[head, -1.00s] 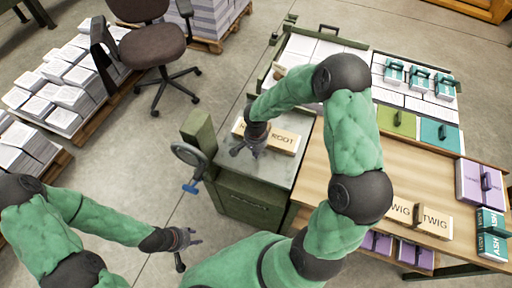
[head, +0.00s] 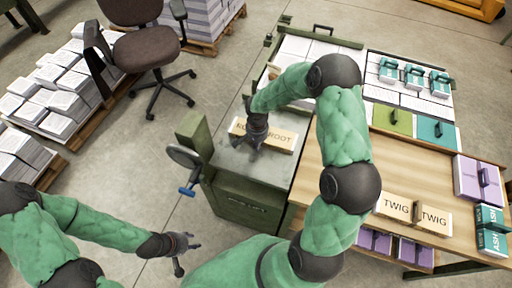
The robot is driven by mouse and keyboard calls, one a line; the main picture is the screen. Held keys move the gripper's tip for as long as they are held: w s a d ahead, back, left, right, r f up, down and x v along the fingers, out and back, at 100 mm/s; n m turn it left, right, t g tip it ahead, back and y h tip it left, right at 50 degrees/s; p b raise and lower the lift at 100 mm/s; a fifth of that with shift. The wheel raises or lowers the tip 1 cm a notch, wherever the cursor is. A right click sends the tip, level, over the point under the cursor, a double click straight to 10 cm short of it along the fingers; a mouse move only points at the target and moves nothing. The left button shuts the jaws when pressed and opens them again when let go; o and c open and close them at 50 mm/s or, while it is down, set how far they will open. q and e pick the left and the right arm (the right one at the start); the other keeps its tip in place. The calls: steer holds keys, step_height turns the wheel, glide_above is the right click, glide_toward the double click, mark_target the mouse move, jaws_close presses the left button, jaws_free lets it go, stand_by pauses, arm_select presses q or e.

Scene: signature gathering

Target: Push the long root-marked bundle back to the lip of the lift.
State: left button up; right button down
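The long root-marked bundle (head: 283,139) is a tan block lying on the grey top of the lift (head: 232,163), a dark green machine with a crank at its left. My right gripper (head: 255,145) points down at the front side of the bundle, across its middle, and hides part of its lettering. Whether it touches the bundle, and whether its fingers are open, I cannot tell. My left gripper (head: 188,243) hangs low over the floor, left of the lift, empty with its fingers apart.
A wooden table (head: 340,168) adjoins the lift on the right, with twig-marked blocks (head: 397,207), purple and teal ash-marked bundles. Behind the lift is a green-framed tray of white paper stacks (head: 297,45). An office chair (head: 137,52) and paper pallets stand left.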

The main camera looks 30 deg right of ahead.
steer(key=w+d, duration=0.2)
steer(key=d, duration=0.1)
steer(key=w+d, duration=0.6)
steer(key=d, duration=0.1)
steer(key=shift+w, duration=0.25)
steer(key=shift+s+a, duration=0.1)
